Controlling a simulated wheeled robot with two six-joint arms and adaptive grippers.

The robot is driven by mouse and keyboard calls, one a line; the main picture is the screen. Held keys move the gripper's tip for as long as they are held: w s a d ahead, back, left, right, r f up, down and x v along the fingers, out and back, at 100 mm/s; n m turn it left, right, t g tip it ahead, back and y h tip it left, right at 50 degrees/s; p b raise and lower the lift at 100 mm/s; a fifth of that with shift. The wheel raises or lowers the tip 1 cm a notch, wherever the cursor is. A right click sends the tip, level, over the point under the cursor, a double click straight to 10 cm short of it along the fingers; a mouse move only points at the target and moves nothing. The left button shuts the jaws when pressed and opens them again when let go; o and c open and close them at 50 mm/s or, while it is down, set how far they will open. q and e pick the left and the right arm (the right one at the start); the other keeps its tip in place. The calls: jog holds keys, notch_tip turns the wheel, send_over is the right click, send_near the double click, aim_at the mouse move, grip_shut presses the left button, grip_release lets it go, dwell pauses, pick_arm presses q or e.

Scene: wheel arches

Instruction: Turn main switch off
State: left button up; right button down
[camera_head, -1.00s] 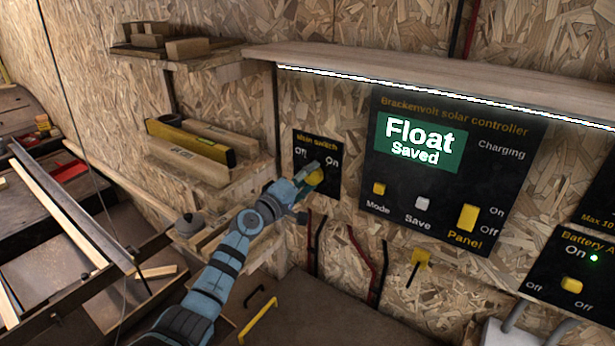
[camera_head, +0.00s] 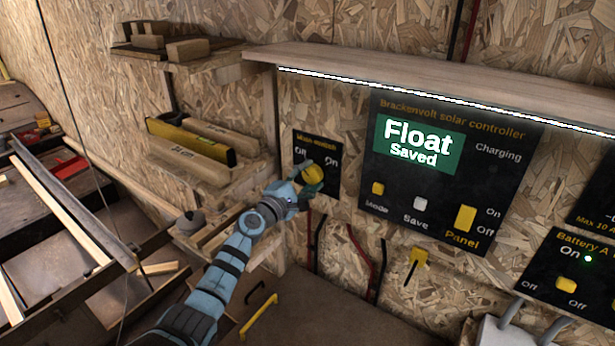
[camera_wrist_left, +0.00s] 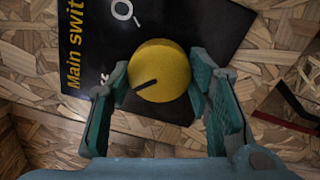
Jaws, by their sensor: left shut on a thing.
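The main switch is a black panel (camera_head: 328,189) on the wall, with Off lettered at left and On at right. Its round yellow knob (camera_head: 312,174) shows large in the left wrist view (camera_wrist_left: 160,68). The knob's black mark points to the lower left there, toward the Off side; that label is mostly hidden by a finger. My left gripper (camera_head: 305,186) is shut on the knob, with one green-padded finger on each side of it in the left wrist view (camera_wrist_left: 157,88). My right gripper is not in view.
The solar controller (camera_head: 450,170) hangs right of the switch and shows "Float Saved". The Battery A panel (camera_head: 570,275) is further right. Shelves with wood blocks and a level (camera_head: 190,140) stand at left. A long lit shelf (camera_head: 430,82) overhangs the panels.

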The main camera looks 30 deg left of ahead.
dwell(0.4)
pick_arm(q)
jog(key=o, duration=1.1)
jog(key=shift+o, duration=0.2)
jog(key=s+a, duration=0.1)
jog(key=s, duration=1.1)
jog(key=shift+a+f, duration=0.25)
jog(key=shift+a, duration=0.1)
